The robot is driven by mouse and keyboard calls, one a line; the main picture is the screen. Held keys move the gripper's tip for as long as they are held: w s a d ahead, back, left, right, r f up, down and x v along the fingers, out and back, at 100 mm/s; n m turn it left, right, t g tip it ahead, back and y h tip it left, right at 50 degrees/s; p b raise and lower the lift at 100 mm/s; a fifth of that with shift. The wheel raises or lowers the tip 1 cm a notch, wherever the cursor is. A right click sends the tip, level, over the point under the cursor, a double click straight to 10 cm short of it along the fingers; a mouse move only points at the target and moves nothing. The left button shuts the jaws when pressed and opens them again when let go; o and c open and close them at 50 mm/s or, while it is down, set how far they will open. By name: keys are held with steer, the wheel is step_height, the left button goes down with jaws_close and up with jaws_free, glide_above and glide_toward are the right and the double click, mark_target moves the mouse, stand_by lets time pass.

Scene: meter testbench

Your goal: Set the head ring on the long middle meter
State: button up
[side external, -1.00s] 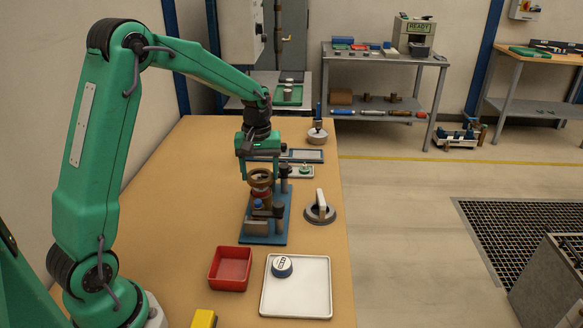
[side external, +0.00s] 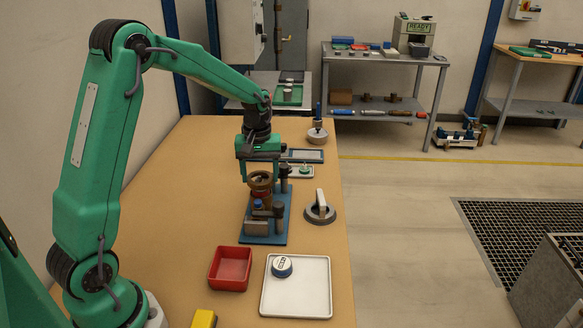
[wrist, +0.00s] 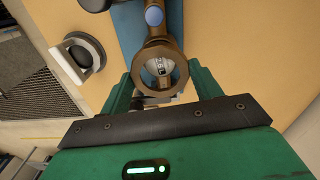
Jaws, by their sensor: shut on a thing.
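My gripper (side external: 262,180) points down over the blue bench fixture (side external: 276,228) and is shut on the brass head ring (wrist: 178,72). In the wrist view my gripper (wrist: 160,95) shows a green finger on each side of the ring. The middle meter's round face (wrist: 157,66), with dark digits, shows through the ring's opening. In the side view the ring (side external: 261,178) is at the top of the meter, above a red band. I cannot tell whether the ring touches the meter.
A blue knob (side external: 257,204) and dark clamp posts (side external: 284,172) stand close around the meter. A round dark part with a pale handle (side external: 320,208) lies right of the fixture.

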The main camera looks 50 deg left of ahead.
steer(key=shift+f, duration=2.05)
stand_by(2.5)
stand_by(0.3)
steer(key=o, duration=1.3)
steer(key=shift+r, duration=0.15)
steer(key=shift+r, duration=3.4)
steer(key=shift+r, duration=0.1)
